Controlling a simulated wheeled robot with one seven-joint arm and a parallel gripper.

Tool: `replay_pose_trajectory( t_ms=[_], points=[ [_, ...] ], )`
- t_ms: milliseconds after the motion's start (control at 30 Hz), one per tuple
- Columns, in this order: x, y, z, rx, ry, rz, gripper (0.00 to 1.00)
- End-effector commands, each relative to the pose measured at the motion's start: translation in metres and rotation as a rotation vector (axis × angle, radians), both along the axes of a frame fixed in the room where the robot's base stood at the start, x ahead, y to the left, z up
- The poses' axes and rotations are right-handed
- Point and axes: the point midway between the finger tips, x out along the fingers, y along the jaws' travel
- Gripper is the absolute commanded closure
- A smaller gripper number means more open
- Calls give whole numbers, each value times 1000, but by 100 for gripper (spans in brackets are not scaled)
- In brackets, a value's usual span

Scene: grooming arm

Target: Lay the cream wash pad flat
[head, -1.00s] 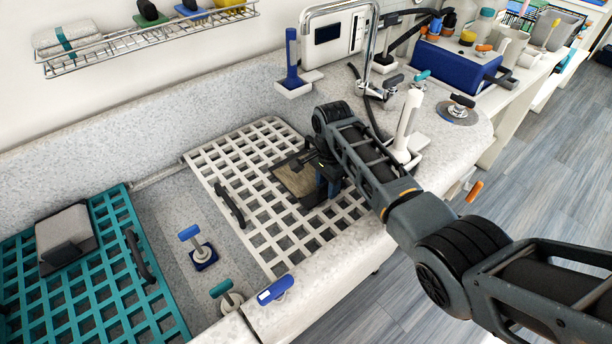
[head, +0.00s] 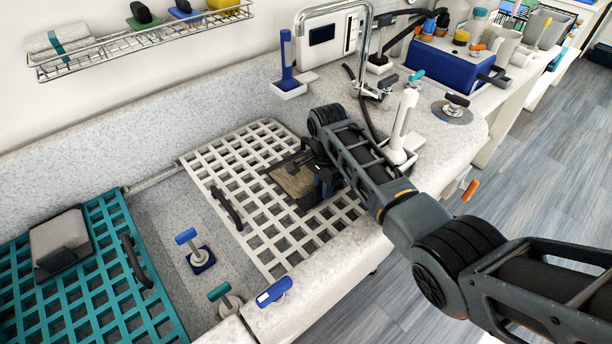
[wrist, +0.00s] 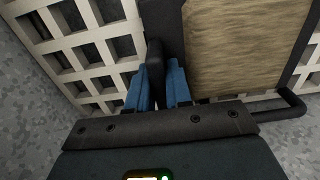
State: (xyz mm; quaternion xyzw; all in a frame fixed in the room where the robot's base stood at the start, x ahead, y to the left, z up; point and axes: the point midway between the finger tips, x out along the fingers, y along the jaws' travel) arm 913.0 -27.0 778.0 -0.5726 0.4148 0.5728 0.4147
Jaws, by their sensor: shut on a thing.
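The cream wash pad (head: 292,181) shows as a tan, fuzzy panel in a dark frame, over the right part of the white lattice grate (head: 235,160). It looks roughly level with the grate, but I cannot tell whether it lies fully flat. My gripper (head: 324,183) is at the pad's right side in the head view and partly hidden by my arm. In the wrist view the blue fingers of my gripper (wrist: 158,88) are shut on a dark upright bar at the pad's edge. The pad's tan face (wrist: 240,50) fills the upper right there.
A teal grate (head: 95,265) at left carries a grey pad (head: 58,240) with a black grip. Blue-handled (head: 196,250) and green-handled (head: 222,297) tools stand between the grates. A faucet (head: 370,60) and a white upright holder (head: 402,125) stand behind my arm.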

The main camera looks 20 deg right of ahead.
Motion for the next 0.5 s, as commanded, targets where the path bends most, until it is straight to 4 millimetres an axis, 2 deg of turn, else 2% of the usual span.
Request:
replay_pose_trajectory(
  t_ms=[500],
  points=[
    [0,0,18,0,-1,0,100]
  ],
)
